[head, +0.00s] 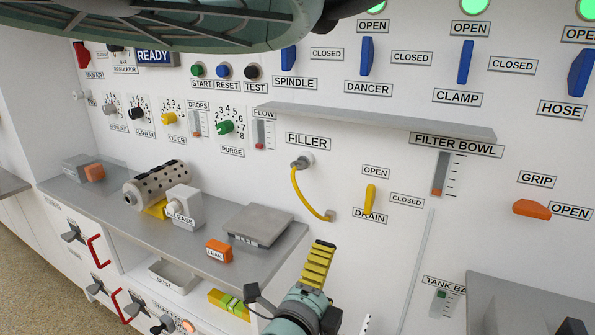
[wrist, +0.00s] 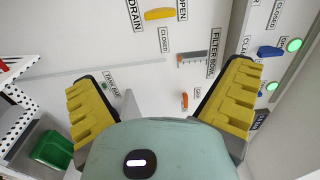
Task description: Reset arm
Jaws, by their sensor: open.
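My gripper (head: 319,262) is in the lower middle of the head view, in front of the panel and to the right of the grey shelf. One yellow ridged finger shows clearly there, above the teal gripper body. In the wrist view both yellow fingers of my gripper (wrist: 165,78) are spread wide apart, with nothing between them. It is open and empty. The wall panel lies beyond the fingers. The yellow DRAIN handle (head: 370,198) hangs downward above and to the right of my gripper, apart from it. It also shows at the top of the wrist view (wrist: 159,14).
The grey shelf (head: 78,193) holds a perforated cylinder (head: 158,186), a grey block (head: 184,208) and an orange block (head: 218,251). A narrow ledge (head: 390,121) juts out above. A grey surface (head: 530,305) stands at lower right. A green bin (wrist: 53,150) is at lower left in the wrist view.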

